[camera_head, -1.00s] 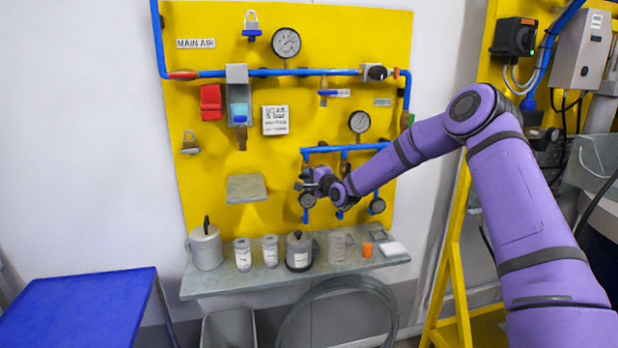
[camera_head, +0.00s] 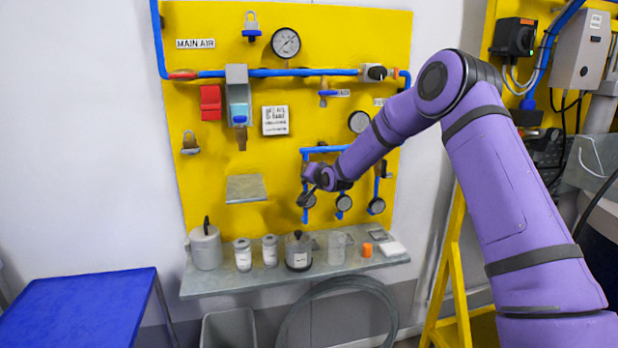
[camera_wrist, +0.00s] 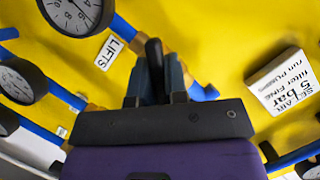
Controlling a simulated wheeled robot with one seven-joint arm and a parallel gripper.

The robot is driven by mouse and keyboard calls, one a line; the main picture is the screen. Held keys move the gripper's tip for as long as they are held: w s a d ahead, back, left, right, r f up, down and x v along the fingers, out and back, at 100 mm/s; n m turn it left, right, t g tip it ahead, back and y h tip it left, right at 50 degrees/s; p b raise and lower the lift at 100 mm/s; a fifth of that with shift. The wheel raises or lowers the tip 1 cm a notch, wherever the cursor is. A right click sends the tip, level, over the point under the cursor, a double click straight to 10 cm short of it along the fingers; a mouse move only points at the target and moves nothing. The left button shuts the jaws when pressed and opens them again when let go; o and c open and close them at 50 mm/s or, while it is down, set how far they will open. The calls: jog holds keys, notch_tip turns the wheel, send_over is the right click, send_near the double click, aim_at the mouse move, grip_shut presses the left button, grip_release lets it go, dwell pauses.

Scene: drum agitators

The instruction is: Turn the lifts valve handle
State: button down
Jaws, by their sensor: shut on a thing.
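The lifts valve handle (camera_wrist: 153,50) shows in the wrist view as a black lever standing between my fingers. A white LIFTS label (camera_wrist: 108,52) sits just left of it, beside a blue pipe on the yellow board. My gripper (camera_wrist: 158,78) is shut on the handle. In the head view, my gripper (camera_head: 308,186) is at the left branch of the lower blue manifold. The handle and valve body are mostly hidden there behind my gripper and wrist.
Pressure gauges (camera_wrist: 22,82) and blue pipes crowd the left of the wrist view. Below the manifold, a grey shelf (camera_head: 225,285) carries jars and small items. A blue table (camera_head: 80,305) stands lower left.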

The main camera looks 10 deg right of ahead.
jog(key=n+h, duration=0.2)
jog(key=n, duration=0.1)
jog(key=shift+a+g, duration=0.15)
jog(key=shift+g, duration=0.15)
jog(key=shift+n+h, duration=0.9)
jog(key=shift+n, duration=0.2)
jog(key=c, duration=1.1)
grip_release()
jog(key=shift+w, duration=0.1)
jog(key=shift+c, duration=0.2)
jog(key=v, duration=1.1)
jog(key=shift+w, duration=0.1)
